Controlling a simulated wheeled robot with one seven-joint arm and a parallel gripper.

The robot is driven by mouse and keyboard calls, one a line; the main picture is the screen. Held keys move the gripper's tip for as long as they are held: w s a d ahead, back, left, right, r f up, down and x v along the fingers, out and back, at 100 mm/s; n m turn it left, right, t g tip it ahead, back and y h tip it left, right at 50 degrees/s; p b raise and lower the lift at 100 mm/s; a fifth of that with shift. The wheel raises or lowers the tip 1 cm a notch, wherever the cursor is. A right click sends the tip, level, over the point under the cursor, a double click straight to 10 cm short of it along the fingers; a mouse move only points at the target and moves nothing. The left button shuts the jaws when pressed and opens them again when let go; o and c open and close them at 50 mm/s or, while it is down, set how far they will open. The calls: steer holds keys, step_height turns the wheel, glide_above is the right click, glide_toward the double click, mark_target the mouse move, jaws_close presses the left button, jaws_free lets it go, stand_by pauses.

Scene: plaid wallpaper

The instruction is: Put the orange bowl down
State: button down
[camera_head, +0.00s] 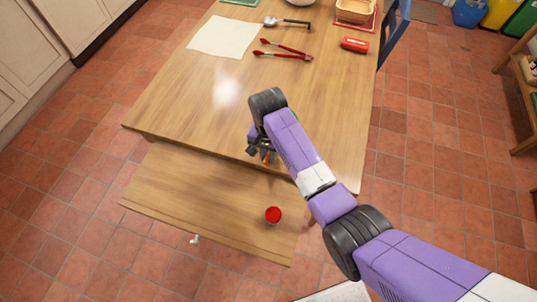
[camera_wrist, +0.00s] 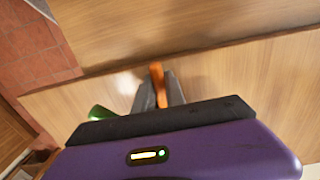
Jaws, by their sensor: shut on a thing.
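My gripper (camera_head: 262,154) is shut on an orange thing, which I take to be the orange bowl (camera_wrist: 157,80). In the wrist view only a narrow orange strip of it shows between the dark fingers (camera_wrist: 158,92), so its full shape is hidden. In the head view just a small orange patch shows by the fingers. The gripper is over the front edge of the wooden table (camera_head: 190,100), close to the wooden bench (camera_head: 185,190) in front of it. I cannot tell whether the orange thing touches either surface.
A red-topped round item (camera_head: 273,214) stands on the bench's right part. On the table are red tongs (camera_head: 285,50), a cream cloth (camera_head: 228,36), a ladle (camera_head: 287,22), a red item (camera_head: 355,44) and a basket (camera_head: 355,10). A partly hidden green thing (camera_wrist: 100,112) shows beside the gripper.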

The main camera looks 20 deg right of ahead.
steer(key=c, duration=1.4)
jaws_free()
step_height(320, 180, up, 12)
steer(key=shift+r+b, duration=0.1)
steer(key=shift+b, duration=0.2)
